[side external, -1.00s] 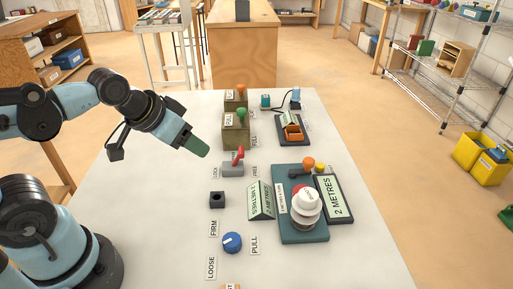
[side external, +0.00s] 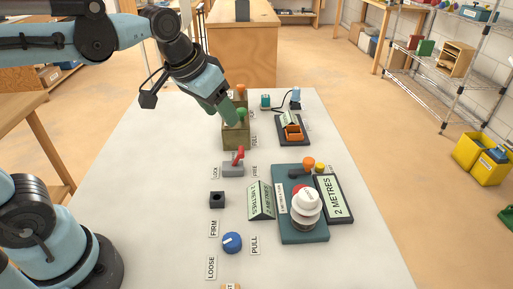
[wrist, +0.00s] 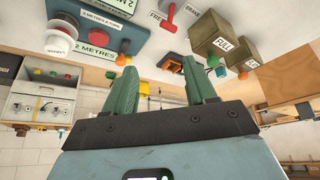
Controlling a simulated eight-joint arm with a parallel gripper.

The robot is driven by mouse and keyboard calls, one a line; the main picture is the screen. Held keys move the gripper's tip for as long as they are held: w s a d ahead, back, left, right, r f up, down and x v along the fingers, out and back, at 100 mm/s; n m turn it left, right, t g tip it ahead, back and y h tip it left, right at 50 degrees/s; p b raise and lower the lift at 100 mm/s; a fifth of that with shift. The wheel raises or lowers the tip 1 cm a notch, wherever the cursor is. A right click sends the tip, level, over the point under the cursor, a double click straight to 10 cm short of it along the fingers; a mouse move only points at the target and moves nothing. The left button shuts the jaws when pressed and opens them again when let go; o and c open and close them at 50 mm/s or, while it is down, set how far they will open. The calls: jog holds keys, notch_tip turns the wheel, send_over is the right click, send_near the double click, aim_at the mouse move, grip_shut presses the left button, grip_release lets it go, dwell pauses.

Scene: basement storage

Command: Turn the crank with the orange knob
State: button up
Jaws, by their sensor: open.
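The crank (side external: 298,174) is a short dark arm with an orange knob (side external: 309,163), mounted at the far end of a teal board (side external: 291,236) on the table. In the wrist view the orange knob (wrist: 121,60) shows just beyond the left finger. My gripper (side external: 231,118) is in the air left of and beyond the crank, apart from it. In the side view it overlaps an olive box with a green knob; whether it touches cannot be told. In the wrist view my gripper (wrist: 163,72) has its green fingers apart with nothing between them.
Another orange knob (side external: 241,88) is farther back. The table's left side is clear.

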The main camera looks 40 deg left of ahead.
jog(key=w+d+r+g, duration=0.3)
jog(key=w+d, duration=0.3)
jog(key=w, duration=0.3)
jog(key=m+g, duration=0.1)
jog(key=g, duration=0.1)
send_over(311, 163)
jog(key=w, duration=0.1)
notch_tip(311, 163, down, 5)
jog(key=f, duration=0.8)
jog(key=a+f, duration=0.1)
jog(key=f, duration=0.3)
jog(key=shift+w, duration=0.1)
jog(key=shift+c, duration=0.5)
grip_shut()
jog(key=shift+s+d+m, duration=0.15)
jog(key=shift+s+m, duration=0.05)
jog(key=shift+m, duration=0.6)
jog(key=shift+s+d+m, duration=0.15)
jog(key=shift+d+m, duration=0.05)
jog(key=shift+m, duration=0.6)
jog(key=shift+s+d+m, duration=0.15)
jog(key=shift+s+m, duration=0.05)
jog(key=shift+m, duration=0.6)
